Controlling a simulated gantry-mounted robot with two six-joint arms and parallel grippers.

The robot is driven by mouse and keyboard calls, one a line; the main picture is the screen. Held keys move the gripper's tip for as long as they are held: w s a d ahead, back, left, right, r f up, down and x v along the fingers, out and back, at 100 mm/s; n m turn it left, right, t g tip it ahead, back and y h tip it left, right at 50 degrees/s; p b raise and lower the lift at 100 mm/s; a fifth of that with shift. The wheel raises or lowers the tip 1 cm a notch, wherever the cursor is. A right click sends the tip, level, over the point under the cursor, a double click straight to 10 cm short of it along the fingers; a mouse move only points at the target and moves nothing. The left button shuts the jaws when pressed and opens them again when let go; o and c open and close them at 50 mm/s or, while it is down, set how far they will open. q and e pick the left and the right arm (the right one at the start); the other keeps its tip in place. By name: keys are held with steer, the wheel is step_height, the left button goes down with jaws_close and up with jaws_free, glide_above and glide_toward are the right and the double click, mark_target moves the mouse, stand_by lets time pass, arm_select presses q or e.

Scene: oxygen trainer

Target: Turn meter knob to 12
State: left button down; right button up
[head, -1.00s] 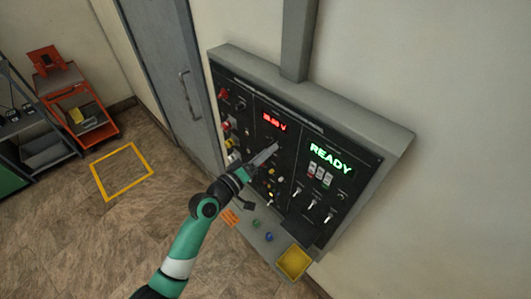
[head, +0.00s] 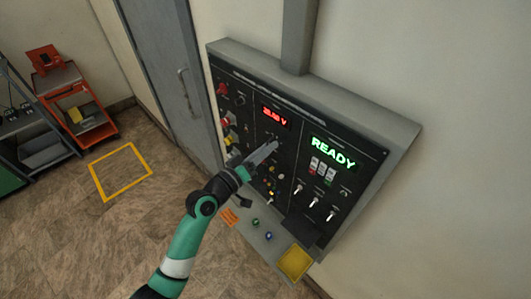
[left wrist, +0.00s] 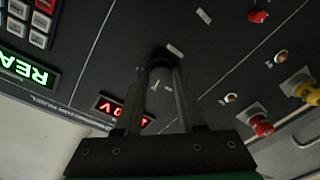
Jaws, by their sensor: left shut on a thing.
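The black control panel (head: 300,180) hangs on the wall in the head view. Its red meter display (head: 275,117) shows digits ending in V that are too blurred to read surely; it also shows upside down in the left wrist view (left wrist: 122,108). My left gripper (head: 271,147) reaches the panel just below this display. In the left wrist view its two fingers (left wrist: 163,78) are shut on the dark meter knob (left wrist: 160,58), which the fingers partly hide. The knob's pointer mark is not clear. My right gripper is not in view.
A green READY display (head: 333,151) and several switches are on the panel's right. Red and yellow knobs (left wrist: 262,127) line its left side. A shelf with a yellow tray (head: 295,262) juts out below. A grey door (head: 165,70) stands left.

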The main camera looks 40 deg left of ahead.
arm_select(q)
steer(key=shift+f+m+b, duration=0.15)
steer(key=shift+m+b, duration=2.6)
steer(key=shift+m, duration=0.15)
steer(key=c, duration=0.5)
jaws_free()
steer(key=shift+s, duration=0.1)
steer(key=s, duration=1.1)
steer(key=shift+s+d+f, duration=0.2)
steer(key=shift+f, duration=0.05)
